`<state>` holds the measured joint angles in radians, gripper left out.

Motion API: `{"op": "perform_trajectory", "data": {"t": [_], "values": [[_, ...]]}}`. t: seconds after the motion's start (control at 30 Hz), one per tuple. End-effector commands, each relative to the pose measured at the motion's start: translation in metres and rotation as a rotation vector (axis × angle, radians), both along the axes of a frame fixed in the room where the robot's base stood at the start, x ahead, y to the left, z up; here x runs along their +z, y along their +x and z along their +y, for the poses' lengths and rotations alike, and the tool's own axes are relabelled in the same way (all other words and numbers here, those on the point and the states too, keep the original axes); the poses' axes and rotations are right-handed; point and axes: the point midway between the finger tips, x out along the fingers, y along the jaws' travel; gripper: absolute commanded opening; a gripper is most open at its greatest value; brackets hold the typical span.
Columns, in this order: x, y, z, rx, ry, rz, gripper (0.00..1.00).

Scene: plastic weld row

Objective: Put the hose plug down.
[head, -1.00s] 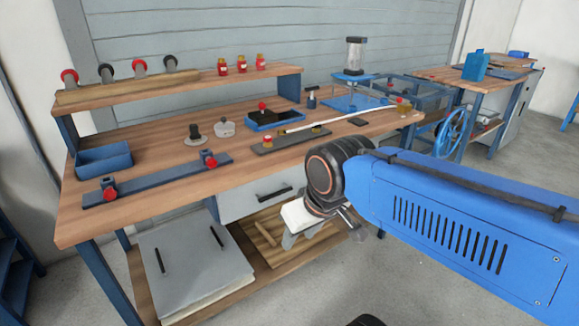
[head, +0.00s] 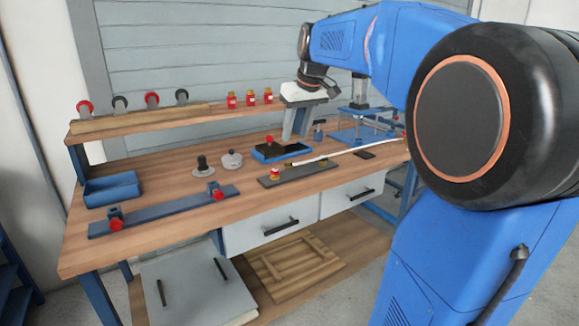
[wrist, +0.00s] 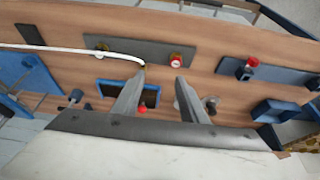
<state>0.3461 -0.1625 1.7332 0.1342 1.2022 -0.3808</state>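My gripper (head: 293,138) is above the workbench, pointing down. I see nothing held. A small red-topped brass piece (head: 274,174) sits on a dark plate (head: 302,171); it also shows in the wrist view (wrist: 176,59), by the right fingertip. I cannot tell whether this is the hose plug. A thin white hose (head: 350,151) runs along the bench. In the wrist view, the hose's end (wrist: 134,58) appears near the left fingertip.
A blue tray with black inside (head: 268,155) holds a red-knobbed item (head: 269,141). A blue rail (head: 165,211) with red knobs and a blue bin (head: 112,189) stand left. A shelf (head: 200,119) with red jars is behind.

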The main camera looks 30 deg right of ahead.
Motion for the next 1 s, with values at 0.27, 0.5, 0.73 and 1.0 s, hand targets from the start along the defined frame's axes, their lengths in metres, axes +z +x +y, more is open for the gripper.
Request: {"op": "perform_trajectory", "data": {"t": [0.27,0.5,0.73,1.0], "values": [[0.015,0.036,-0.038,0.005,-0.001,-0.001,0.39],[-0.009,0.047,-0.039,0.007,0.000,0.001,0.39],[-0.046,0.063,-0.040,0.007,0.000,0.001,0.39],[-0.086,0.079,-0.040,0.006,0.000,0.000,0.39]]}}
